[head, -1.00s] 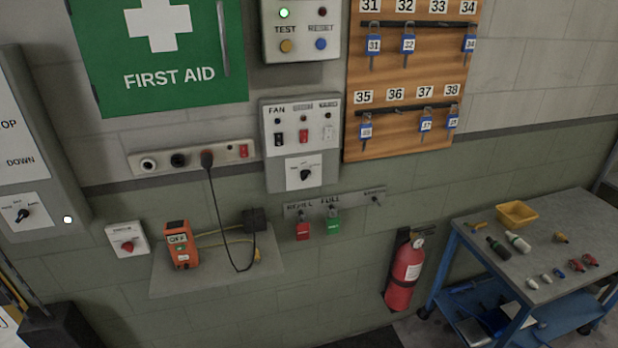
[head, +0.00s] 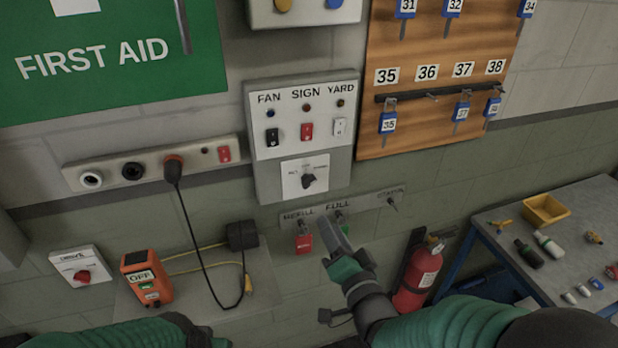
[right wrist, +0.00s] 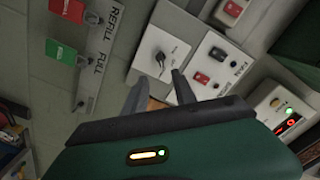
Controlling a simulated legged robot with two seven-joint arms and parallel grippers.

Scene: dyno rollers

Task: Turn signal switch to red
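A grey wall panel (head: 265,165) carries rocker switches under FAN, SIGN and YARD labels. Below them a white plate holds a dark rotary knob (head: 308,181); its small labels are too blurred to read. A rotary knob on a white plate also shows in the right wrist view (right wrist: 160,60). My right gripper (head: 333,238) is below the panel in the head view, in front of the tag rail. In the right wrist view its two fingers (right wrist: 158,84) are apart with nothing between them. My left arm shows at the bottom left; its gripper is out of view.
A tag rail (head: 362,202) with a red REFILL tag (head: 304,243) is below the panel. A socket strip (head: 108,170) with a hanging cable is left. A fire extinguisher (head: 418,278) and a table (head: 497,228) stand right.

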